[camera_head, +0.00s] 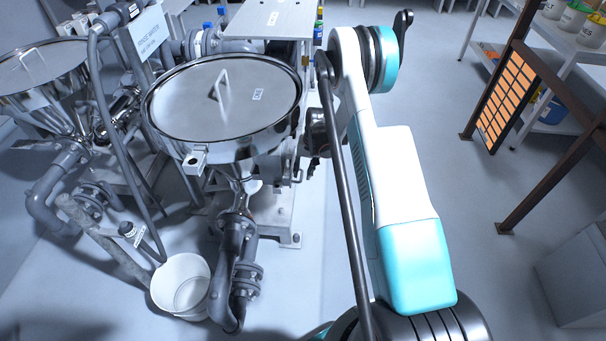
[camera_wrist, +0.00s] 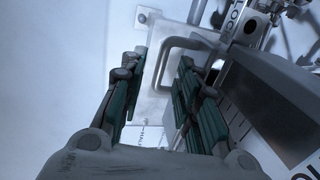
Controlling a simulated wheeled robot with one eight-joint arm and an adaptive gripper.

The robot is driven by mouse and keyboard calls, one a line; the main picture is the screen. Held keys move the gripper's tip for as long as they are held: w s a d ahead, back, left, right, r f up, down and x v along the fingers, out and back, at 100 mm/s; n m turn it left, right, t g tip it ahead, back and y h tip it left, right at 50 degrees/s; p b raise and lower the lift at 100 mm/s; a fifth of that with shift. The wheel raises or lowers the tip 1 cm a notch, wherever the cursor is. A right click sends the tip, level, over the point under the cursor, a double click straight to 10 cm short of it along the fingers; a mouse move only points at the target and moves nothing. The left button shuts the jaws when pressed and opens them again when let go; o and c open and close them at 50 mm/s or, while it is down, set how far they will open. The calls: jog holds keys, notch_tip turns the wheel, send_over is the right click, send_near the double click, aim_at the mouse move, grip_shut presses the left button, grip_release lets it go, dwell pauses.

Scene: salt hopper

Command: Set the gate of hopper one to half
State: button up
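A steel hopper (camera_head: 221,110) with a round lid stands in the middle of the head view; the small label on its lid is too small to read surely. In the wrist view, a grey U-shaped handle (camera_wrist: 180,42) sits on a pale plate (camera_wrist: 185,29), which looks like the gate. My gripper (camera_wrist: 164,62) is open, with its green-padded fingers on either side of part of the handle. I cannot tell whether they touch it. Lettering (camera_wrist: 128,146) below is partly hidden by the fingers. In the head view, my arm and the hopper mostly hide the gripper and gate.
A second steel hopper (camera_head: 40,78) stands at the left. Grey pipes (camera_head: 236,240) and a white bucket (camera_head: 182,284) are below the middle hopper. A grey box-like part (camera_wrist: 265,95) lies close right of my fingers. A brown frame with an orange panel (camera_head: 507,97) stands right; floor between is clear.

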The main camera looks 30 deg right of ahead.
jog(key=shift+f, duration=0.45)
grip_shut()
jog(key=s+d, duration=0.2)
jog(key=d, duration=0.1)
jog(key=shift+s+d, duration=0.1)
grip_release()
jog(key=shift+r, duration=0.15)
